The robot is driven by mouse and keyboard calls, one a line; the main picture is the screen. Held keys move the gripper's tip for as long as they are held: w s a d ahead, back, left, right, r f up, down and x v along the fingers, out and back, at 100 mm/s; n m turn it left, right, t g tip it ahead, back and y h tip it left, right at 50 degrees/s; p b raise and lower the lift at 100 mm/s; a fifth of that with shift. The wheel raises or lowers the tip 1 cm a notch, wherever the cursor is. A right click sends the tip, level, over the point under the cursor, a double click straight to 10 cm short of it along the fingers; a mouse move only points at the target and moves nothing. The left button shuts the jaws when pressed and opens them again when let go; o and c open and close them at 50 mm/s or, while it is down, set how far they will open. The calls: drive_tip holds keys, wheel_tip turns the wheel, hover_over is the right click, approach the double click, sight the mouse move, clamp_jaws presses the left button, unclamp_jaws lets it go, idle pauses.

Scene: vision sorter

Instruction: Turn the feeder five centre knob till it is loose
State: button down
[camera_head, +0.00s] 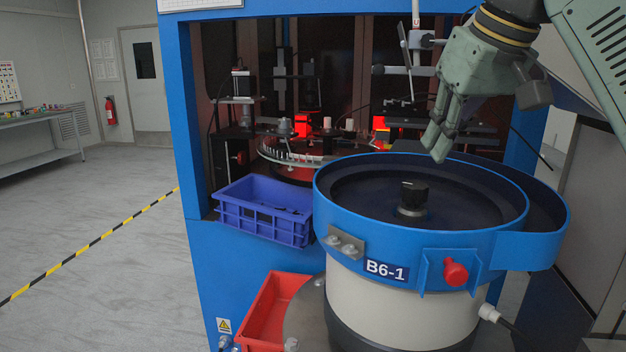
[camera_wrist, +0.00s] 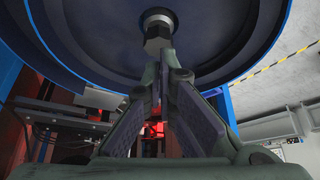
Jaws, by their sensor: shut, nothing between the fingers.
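The feeder is a round blue bowl (camera_head: 340,226) with a dark inside, on a cream base, labelled B6-1. Its centre knob (camera_head: 412,194) is black and stands upright on a grey collar in the middle of the bowl. My gripper (camera_head: 438,150) is above the bowl's back rim, up and to the right of the knob, apart from it in the head view. Its fingers are shut and hold nothing. In the wrist view the knob (camera_wrist: 158,22) shows beyond the fingertips, which partly cover its lower side.
A red knob (camera_head: 455,272) sits on the bowl's front wall. A blue crate (camera_head: 265,226) stands left of the bowl and a red bin (camera_head: 262,318) lower left. Behind is the blue machine cabinet (camera_head: 184,110) with fixtures inside. The floor at left is clear.

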sight(420, 205)
drive_tip(key=shift+f+b, duration=1.05)
drive_tip(key=shift+f, duration=2.4)
drive_tip(key=shift+w, duration=0.25)
drive_tip(key=shift+r+p, duration=0.1)
drive_tip(key=shift+p, duration=1)
drive_tip(key=shift+d, duration=0.15)
drive_tip(key=shift+s+d, duration=0.15)
drive_tip(key=shift+s, duration=0.1)
wheel_tip(420, 205, up, 6)
drive_tip(key=shift+f, duration=0.1)
